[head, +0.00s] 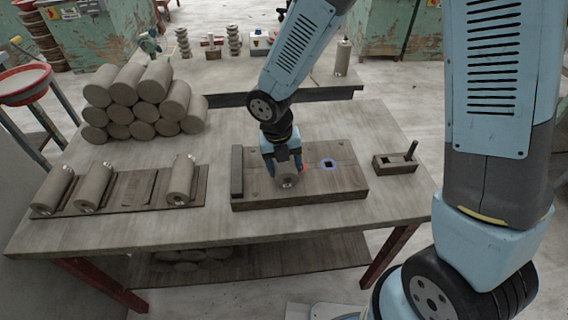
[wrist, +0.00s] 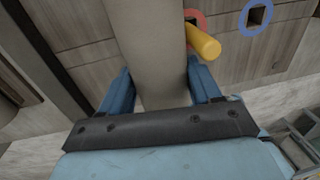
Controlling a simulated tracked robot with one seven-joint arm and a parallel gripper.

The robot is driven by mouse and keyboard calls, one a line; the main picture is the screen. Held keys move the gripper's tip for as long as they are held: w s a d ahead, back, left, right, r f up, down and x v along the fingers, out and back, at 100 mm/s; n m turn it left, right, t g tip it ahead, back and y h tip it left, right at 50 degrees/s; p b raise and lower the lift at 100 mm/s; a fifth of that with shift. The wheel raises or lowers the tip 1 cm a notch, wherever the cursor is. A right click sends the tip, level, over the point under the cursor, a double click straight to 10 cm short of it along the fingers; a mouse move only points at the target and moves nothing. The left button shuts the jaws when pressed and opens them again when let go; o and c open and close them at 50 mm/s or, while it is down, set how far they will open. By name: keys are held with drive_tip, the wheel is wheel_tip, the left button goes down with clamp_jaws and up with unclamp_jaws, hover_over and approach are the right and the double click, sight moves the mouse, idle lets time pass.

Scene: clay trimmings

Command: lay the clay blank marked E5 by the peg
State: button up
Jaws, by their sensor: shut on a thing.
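My gripper (head: 283,160) is shut on a grey clay blank (head: 287,181), low over the wooden board (head: 240,204). I cannot tell whether the blank touches the board. In the wrist view the held blank (wrist: 152,50) lies lengthwise between the blue fingers. A yellow peg (wrist: 203,40) stands at a red ring on the board, close to the right of the blank. In the head view the gripper and blank mostly hide the peg. No E5 marking is readable on the blank.
A blue-ringed square hole (head: 328,164) is right of the peg. A dark bar (head: 237,171) stands at the board's left end. A small block with a dark handle (head: 395,164) sits at right. Three blanks lie on a rack (head: 128,190); stacked blanks (head: 140,103) stand behind.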

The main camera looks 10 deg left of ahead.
drive_tip(key=o, duration=1.6)
wheel_tip(320, 180, up, 14)
drive_tip(key=a, duration=0.1)
drive_tip(key=shift+s+a+f, duration=0.15)
drive_tip(key=shift+s+a, duration=0.05)
drive_tip(key=shift+a, duration=0.2)
drive_tip(key=w+d+r+m+t, duration=0.1)
drive_tip(key=d+r+m, duration=0.4)
drive_tip(key=d+m, duration=0.35)
drive_tip(key=w+d+r+m+t, duration=0.1)
drive_tip(key=d+r+m, duration=0.4)
drive_tip(key=d+m, duration=0.35)
drive_tip(key=s+d+r+m+t, duration=0.1)
drive_tip(key=s+d+r+m, duration=0.2)
drive_tip(key=d+m, duration=0.4)
drive_tip(key=s+d+r+m+t+y, duration=0.1)
drive_tip(key=s+d+m, duration=0.5)
drive_tip(key=m, duration=0.8)
wheel_tip(320, 180, up, 3)
drive_tip(key=shift+s+d+f+m+t+y, duration=0.2)
drive_tip(key=shift+d+m+t+y, duration=0.15)
drive_tip(key=shift+d+t, duration=0.35)
